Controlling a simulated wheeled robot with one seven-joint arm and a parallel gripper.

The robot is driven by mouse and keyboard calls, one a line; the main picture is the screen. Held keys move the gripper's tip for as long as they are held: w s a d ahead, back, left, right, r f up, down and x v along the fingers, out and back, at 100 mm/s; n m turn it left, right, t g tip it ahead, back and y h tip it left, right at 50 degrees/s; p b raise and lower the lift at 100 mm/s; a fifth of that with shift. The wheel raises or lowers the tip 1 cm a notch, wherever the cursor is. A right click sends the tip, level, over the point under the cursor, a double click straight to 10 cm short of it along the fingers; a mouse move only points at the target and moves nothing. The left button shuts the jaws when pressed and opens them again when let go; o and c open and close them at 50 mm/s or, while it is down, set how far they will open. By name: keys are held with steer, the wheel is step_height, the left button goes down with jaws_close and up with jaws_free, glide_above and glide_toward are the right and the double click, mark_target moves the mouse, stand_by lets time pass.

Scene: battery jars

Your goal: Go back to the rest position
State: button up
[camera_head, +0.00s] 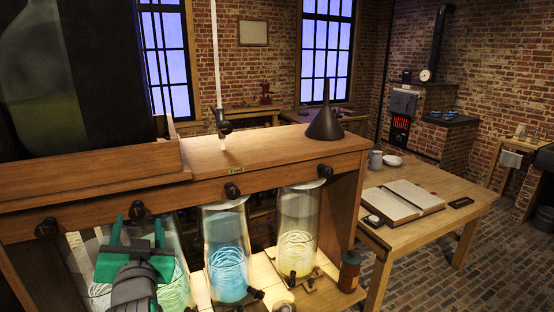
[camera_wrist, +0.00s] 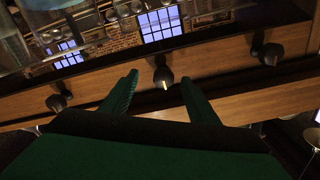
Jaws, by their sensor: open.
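My gripper (camera_head: 139,228) is at the lower left of the head view, in front of the leftmost glass jar (camera_head: 180,272), which it partly hides. Its two green fingers are apart with nothing between them. In the wrist view the open fingers (camera_wrist: 158,80) point at the wooden rail (camera_wrist: 215,68) of the bench. A black knob (camera_wrist: 163,76) with a pale mark shows between the fingertips; I cannot tell whether they touch it. A black knob (camera_head: 138,210) on the rail shows just above the gripper in the head view.
A blue-liquid jar (camera_head: 228,255) and a yellow-liquid jar (camera_head: 297,235) stand under the bench top (camera_head: 260,150). A black funnel (camera_head: 325,122) sits on top. A brown bottle (camera_head: 349,272) stands at right. A table (camera_head: 450,190) holds an open book (camera_head: 403,200). Brick floor (camera_head: 470,270) lies beyond.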

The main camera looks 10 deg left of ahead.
steer(key=s+d+f+h, duration=0.1)
steer(key=d+f+h, duration=0.1)
steer(key=d+f, duration=0.75)
steer(key=s+d+f+h, duration=0.1)
steer(key=d+f, duration=0.4)
steer(key=f, duration=1)
steer(key=s+d+f+h, duration=0.2)
steer(key=s+d+f, duration=0.8)
steer(key=d+f, duration=0.1)
steer(key=s+d+f+m+h, duration=0.1)
steer(key=s+d, duration=0.4)
steer(key=s, duration=0.7)
steer(key=s+d+f+h, duration=0.1)
steer(key=s+d+h, duration=0.2)
steer(key=s, duration=1)
steer(key=d, duration=0.2)
steer(key=shift+d+f+m, duration=0.3)
steer(key=shift+d+m, duration=0.1)
steer(key=shift+w, duration=0.2)
